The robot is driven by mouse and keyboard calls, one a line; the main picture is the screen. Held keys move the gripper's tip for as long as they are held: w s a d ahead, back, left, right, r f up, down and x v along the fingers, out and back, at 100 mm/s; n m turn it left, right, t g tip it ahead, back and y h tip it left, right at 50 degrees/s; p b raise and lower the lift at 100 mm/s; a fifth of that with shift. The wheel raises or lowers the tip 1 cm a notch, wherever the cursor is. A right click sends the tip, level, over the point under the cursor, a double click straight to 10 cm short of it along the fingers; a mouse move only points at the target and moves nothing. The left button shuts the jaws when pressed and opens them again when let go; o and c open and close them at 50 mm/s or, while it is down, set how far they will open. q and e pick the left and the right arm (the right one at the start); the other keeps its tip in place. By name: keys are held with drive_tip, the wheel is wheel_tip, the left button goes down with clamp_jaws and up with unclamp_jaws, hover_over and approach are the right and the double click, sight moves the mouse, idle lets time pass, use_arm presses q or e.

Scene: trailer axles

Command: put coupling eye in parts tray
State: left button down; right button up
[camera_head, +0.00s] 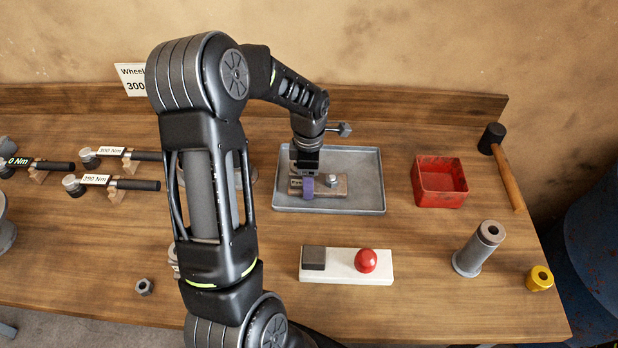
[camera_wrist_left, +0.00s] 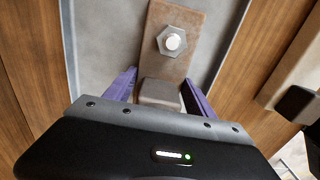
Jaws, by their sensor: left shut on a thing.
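The parts tray (camera_head: 378,200) is a shallow grey metal tray near the back middle of the bench. The coupling eye appears to be the brown flat piece (camera_head: 340,188) with a hex nut or bolt head on top. It is over the tray floor, inside the rim. In the left wrist view the piece (camera_wrist_left: 185,62) has a raised block at its near end. My left gripper (camera_head: 308,187) has its purple fingers on both sides of that block and is shut on it. Whether the piece touches the tray floor cannot be told. My right gripper is not in view.
A red bin (camera_head: 440,194) and a hammer (camera_head: 507,170) lie right of the tray. In front are a white block with a red knob (camera_head: 366,261), a grey sleeve (camera_head: 475,255) and a yellow ring (camera_head: 539,278). Torque wrenches (camera_head: 120,183) are at left.

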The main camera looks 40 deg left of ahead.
use_arm(q)
drive_tip(key=shift+f, duration=0.1)
drive_tip(key=shift+c, duration=1.6)
unclamp_jaws()
wheel_tip(320, 180, up, 12)
drive_tip(key=shift+r+p, duration=0.15)
drive_tip(key=shift+p, duration=0.25)
